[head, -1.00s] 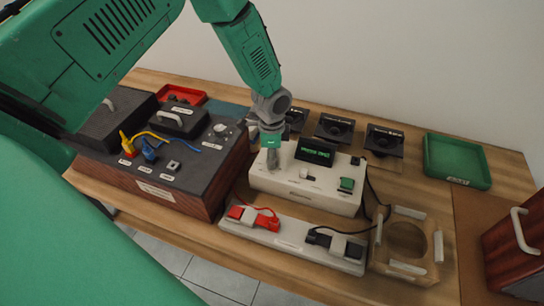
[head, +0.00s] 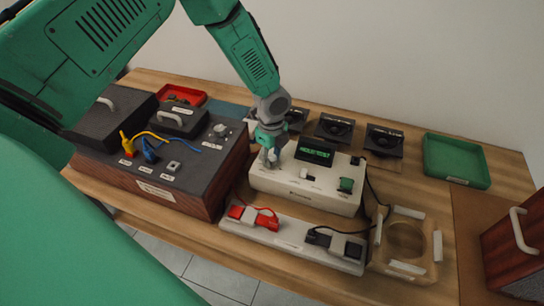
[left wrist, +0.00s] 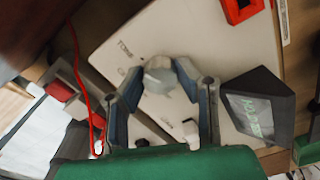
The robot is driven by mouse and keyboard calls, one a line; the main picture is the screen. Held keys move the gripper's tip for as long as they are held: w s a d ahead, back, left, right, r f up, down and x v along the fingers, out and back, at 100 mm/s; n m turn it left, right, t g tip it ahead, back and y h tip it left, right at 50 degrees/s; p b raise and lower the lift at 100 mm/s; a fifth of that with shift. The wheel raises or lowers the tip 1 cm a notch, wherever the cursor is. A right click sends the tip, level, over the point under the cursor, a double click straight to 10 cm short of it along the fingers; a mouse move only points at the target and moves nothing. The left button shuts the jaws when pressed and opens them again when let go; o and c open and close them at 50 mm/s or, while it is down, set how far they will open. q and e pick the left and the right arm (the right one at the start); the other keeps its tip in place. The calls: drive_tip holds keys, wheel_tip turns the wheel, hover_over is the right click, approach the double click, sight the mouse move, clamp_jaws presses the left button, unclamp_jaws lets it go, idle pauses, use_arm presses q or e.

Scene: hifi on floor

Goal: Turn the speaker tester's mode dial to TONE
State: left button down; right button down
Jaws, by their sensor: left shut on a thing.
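The speaker tester (head: 322,198) is a white box in the middle of the bench. It has a small dark display (head: 315,152) with green text, a green button (head: 346,185) and a small switch (head: 307,175). My left gripper (head: 270,160) points down at its left end. In the left wrist view its two fingers (left wrist: 162,88) are closed on the round grey mode dial (left wrist: 160,72). Lettering beside the dial on the white panel (left wrist: 145,35) is partly visible, but I cannot tell where the dial points. My right gripper is not in view.
A dark amplifier box (head: 190,165) with yellow and blue plugs stands close on the left. A white strip with red and black clips (head: 290,240) lies in front. A wooden ring fixture (head: 432,270), green tray (head: 455,162) and speaker drivers (head: 334,127) stand around.

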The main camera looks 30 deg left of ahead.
sight(272, 156)
use_arm(q)
drive_tip(key=shift+w, duration=0.15)
idle(0.3)
drive_tip(key=c, duration=1.2)
unclamp_jaws()
drive_tip(key=shift+r, duration=0.45)
wheel_tip(272, 156, up, 11)
